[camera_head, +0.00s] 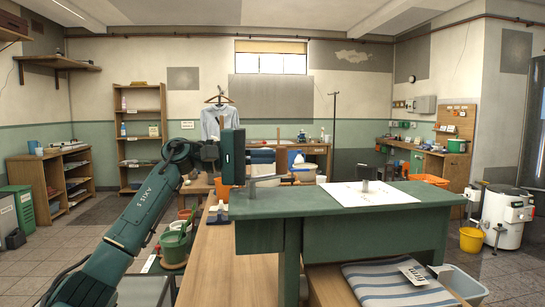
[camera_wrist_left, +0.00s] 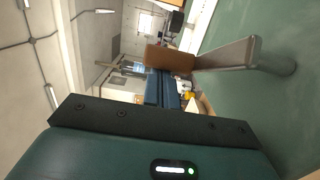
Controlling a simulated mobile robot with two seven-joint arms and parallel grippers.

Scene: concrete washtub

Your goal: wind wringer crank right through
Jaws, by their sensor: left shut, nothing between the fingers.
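The crank's grey metal arm (camera_head: 266,178) stands at the left end of the green bench top (camera_head: 330,207). In the left wrist view the crank's grey arm (camera_wrist_left: 228,53) carries a brown wooden handle (camera_wrist_left: 168,58). My left gripper (camera_head: 240,157) is beside the crank, above the bench's left end. In the left wrist view its two dark blue fingers (camera_wrist_left: 160,75) lie together, shut and empty. The fingertips are close to the handle; I cannot tell whether they touch it. My right gripper is out of view.
A white sheet (camera_head: 345,195) with a small dark block (camera_head: 365,186) lies on the bench top. A striped cloth (camera_head: 390,285) lies below the bench. A green pot (camera_head: 174,246) stands to the left, and a yellow bucket (camera_head: 471,240) stands on the floor at right.

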